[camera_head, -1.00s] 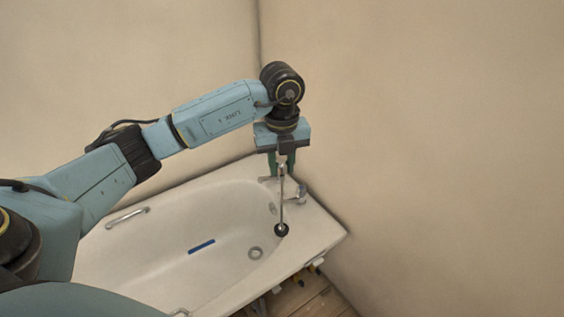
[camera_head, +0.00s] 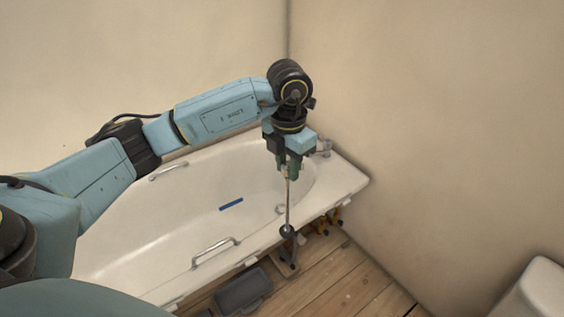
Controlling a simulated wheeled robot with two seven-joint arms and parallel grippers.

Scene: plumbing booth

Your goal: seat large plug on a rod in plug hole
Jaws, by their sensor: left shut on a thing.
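My left gripper (camera_head: 290,172) is shut on the upper end of a thin rod (camera_head: 289,203). The rod hangs nearly upright with a dark round plug (camera_head: 287,231) at its lower end. In the picture the plug lies across the near rim of the white bathtub (camera_head: 150,230); its height above the rim cannot be told. The plug hole (camera_head: 280,209) shows as a small ring just left of the rod, partly hidden by it. The plug is apart from the hole. My right gripper is not in view.
A blue strip (camera_head: 231,204) lies in the tub. Grab handles (camera_head: 215,251) sit on the near and far sides. The tap (camera_head: 323,148) is behind my gripper at the tub's end. A dark tray (camera_head: 243,290) lies on the wooden floor; a white fixture (camera_head: 545,290) stands at lower right.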

